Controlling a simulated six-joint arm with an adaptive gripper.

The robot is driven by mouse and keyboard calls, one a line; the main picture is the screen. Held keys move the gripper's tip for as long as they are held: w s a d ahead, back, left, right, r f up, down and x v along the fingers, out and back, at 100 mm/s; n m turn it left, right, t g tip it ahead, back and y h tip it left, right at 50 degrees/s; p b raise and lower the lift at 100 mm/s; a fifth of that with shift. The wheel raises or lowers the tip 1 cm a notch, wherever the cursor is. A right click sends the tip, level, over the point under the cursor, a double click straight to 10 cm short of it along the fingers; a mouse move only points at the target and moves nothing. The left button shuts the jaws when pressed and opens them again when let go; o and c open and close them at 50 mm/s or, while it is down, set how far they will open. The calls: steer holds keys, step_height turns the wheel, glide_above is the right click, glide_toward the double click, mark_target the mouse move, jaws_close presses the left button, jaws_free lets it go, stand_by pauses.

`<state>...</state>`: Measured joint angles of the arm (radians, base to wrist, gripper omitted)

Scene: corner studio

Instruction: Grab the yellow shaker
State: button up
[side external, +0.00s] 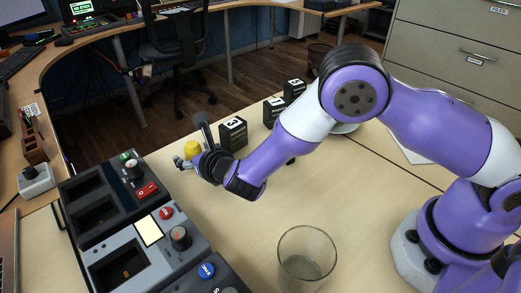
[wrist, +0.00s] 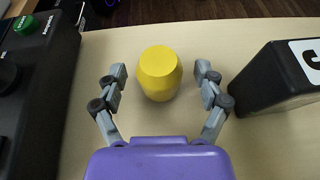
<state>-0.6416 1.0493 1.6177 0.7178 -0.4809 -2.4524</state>
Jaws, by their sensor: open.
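The yellow shaker (wrist: 159,72) stands on the table in the wrist view, with my gripper (wrist: 160,76) open around it. One finger is on each side, and a gap shows between each fingertip and the shaker. In the side external view the yellow shaker (side external: 192,149) shows just beyond my gripper (side external: 192,140), partly hidden by the fingers and wrist.
A black box with a white label (wrist: 282,76) stands close to the right finger. A black console (side external: 100,205) with knobs and buttons lies to the left. More black numbered boxes (side external: 293,90) stand behind. A clear glass (side external: 306,262) stands at the front.

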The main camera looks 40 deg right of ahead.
steer(key=shift+w+f, duration=0.15)
steer(key=shift+w, duration=0.2)
steer(key=c, duration=1.2)
